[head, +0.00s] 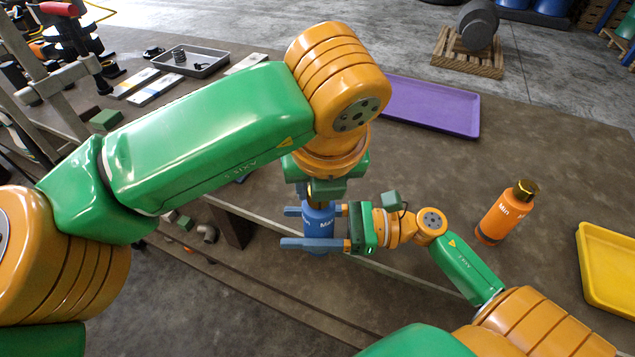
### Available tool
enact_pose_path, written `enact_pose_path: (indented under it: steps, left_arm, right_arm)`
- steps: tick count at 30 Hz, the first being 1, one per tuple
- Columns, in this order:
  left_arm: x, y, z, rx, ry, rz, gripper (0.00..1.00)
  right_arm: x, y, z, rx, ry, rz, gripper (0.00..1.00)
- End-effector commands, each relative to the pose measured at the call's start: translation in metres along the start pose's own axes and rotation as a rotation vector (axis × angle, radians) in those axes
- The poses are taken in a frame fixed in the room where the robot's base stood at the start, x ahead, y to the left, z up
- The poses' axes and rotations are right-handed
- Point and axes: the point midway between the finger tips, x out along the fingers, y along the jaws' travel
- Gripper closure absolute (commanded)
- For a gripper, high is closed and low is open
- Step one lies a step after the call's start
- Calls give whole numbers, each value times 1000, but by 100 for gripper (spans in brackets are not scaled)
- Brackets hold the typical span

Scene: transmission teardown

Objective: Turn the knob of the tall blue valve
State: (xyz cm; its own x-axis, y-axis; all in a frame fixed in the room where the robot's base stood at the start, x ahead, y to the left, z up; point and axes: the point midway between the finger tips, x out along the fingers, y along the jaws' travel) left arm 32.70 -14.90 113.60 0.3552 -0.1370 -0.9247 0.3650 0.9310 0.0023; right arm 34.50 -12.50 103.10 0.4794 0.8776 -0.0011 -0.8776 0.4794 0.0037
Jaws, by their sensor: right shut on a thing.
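The tall blue valve (319,222) stands upright near the middle of the head view, with dark lettering on its side. It resembles a bottle, and a bit of its gold knob (324,201) shows at the top. My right gripper (298,228) comes in from the right, and its two blue fingers are shut on the valve's body. My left gripper (320,190) points down directly over the knob. Its fingertips are mostly hidden by its own wrist, so I cannot tell whether they touch the knob.
An orange bottle-like valve (505,214) with a gold top stands to the right, near a yellow tray (611,271). A purple tray (428,104) lies behind. A grey tray (190,62) with small parts is at the back left. A metal rail (407,277) runs in front.

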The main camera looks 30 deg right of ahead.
Motion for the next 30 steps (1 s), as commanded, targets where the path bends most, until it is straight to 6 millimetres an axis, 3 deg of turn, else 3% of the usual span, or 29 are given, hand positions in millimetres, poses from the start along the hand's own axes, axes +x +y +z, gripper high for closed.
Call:
enact_pose_path:
  steps: [9, 10, 12, 13, 23, 26, 30]
  left_arm:
    - [0, 3, 2, -28, -5, 17, 100]
    - [0, 3, 2, -28, -4, 17, 51]
    - [0, 2, 2, -27, -4, 15, 32]
    - [0, 2, 2, -27, -3, 15, 28]
    - [-3, 1, 1, -24, -3, 11, 28]
    - [-18, 1, 2, -25, -5, 11, 28]
    - [-54, 0, -1, -21, -6, 12, 28]
  right_arm:
    - [0, 0, 1, 1, -3, 0, 100]
    - [0, 0, 1, 1, -3, 0, 100]
    - [0, 0, 1, 1, -3, 0, 100]
    - [0, 0, 1, 1, -3, 0, 100]
    - [0, 0, 1, 0, -3, 0, 100]
    - [0, 0, 1, 0, -3, 0, 100]
    - [0, 0, 1, 0, -3, 0, 100]
